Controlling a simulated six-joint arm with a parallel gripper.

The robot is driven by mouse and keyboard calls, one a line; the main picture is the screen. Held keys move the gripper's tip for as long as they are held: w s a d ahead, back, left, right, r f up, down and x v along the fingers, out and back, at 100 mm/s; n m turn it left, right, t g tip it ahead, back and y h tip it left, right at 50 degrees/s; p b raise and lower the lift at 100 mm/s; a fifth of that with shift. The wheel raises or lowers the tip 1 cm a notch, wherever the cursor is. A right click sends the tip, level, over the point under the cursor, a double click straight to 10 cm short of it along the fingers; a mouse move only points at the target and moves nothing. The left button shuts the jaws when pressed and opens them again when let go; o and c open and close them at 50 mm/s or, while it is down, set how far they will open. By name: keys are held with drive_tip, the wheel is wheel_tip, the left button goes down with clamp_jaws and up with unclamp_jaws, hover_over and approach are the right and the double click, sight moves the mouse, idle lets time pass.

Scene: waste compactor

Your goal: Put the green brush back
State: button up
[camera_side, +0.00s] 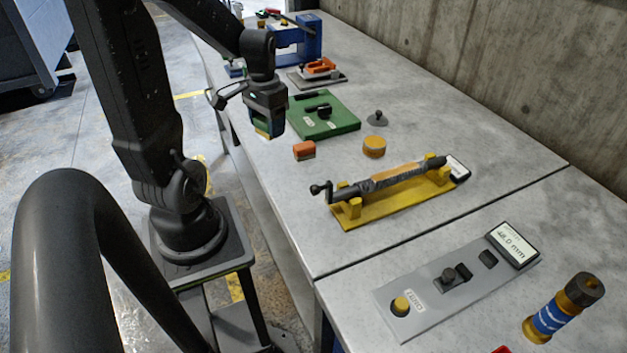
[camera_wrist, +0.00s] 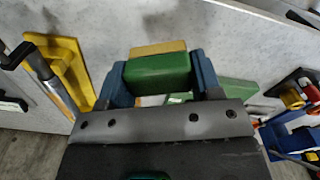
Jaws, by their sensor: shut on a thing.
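My gripper (camera_side: 265,124) is shut on the green brush (camera_wrist: 158,73), a green block with a tan bristle edge (camera_wrist: 157,48). The blue fingers press on its two ends in the wrist view. In the side view the gripper hangs near the table's front edge, left of the green plate, and the brush (camera_side: 262,134) shows only in part below the fingers.
A green plate (camera_side: 345,122) with a black knob lies beside the gripper. An orange-red block (camera_side: 304,150) and a round yellow piece (camera_side: 374,146) are nearby. A yellow stand (camera_side: 380,208) holds a cranked rod. A blue press (camera_side: 305,38) stands at the back.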

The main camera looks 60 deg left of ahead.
drive_tip(key=shift+s+f, duration=0.15)
drive_tip(key=shift+s, duration=0.05)
hover_over(315, 180)
wheel_tip(315, 180, down, 7)
drive_tip(key=shift+s+r, duration=0.1)
drive_tip(key=shift+s, duration=0.05)
drive_tip(key=shift+f, duration=2.05)
drive_tip(key=shift+f, duration=0.1)
drive_tip(key=o, duration=0.9)
